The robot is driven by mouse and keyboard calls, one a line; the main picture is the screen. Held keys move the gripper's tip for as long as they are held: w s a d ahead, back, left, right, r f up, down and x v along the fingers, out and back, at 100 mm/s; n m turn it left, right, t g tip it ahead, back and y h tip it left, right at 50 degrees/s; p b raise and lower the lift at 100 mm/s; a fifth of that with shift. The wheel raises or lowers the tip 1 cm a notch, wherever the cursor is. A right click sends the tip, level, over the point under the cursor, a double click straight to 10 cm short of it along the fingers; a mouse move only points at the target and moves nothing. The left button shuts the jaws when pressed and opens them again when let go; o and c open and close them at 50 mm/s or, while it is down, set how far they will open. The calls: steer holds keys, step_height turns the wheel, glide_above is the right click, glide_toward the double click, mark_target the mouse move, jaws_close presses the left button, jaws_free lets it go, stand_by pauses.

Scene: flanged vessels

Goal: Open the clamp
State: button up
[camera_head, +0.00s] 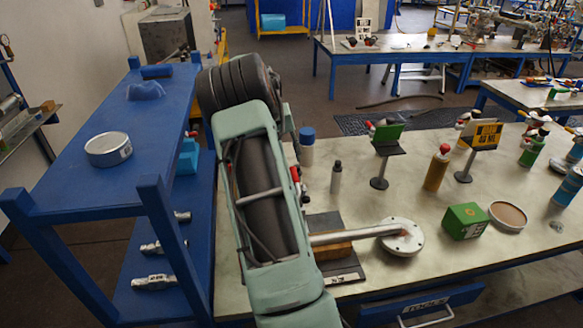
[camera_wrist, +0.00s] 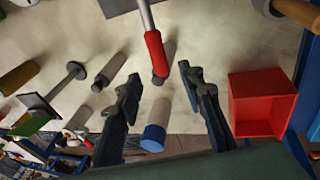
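A red-gripped lever (camera_wrist: 154,52) on a metal rod, which looks like the clamp's handle, comes down from the top of the wrist view. The clamp's body is not clear in either view. My gripper (camera_wrist: 160,85) is open, with its two dark fingers wide apart. The lower end of the red grip lies between the fingertips in the picture; I see no contact and cannot tell the depth. In the head view my arm hides the gripper. A flanged metal pipe (camera_head: 400,236) lies on the bench right of my arm, over a wooden block (camera_head: 331,249).
A blue-capped bottle (camera_wrist: 153,137) stands between the fingers in the wrist view, and a red open box (camera_wrist: 262,103) is at right. The bench (camera_head: 375,285) also carries a green box (camera_head: 465,220) and several bottles. A blue shelf (camera_head: 82,195) stands left.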

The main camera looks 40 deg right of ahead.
steer(key=shift+v, duration=1.8)
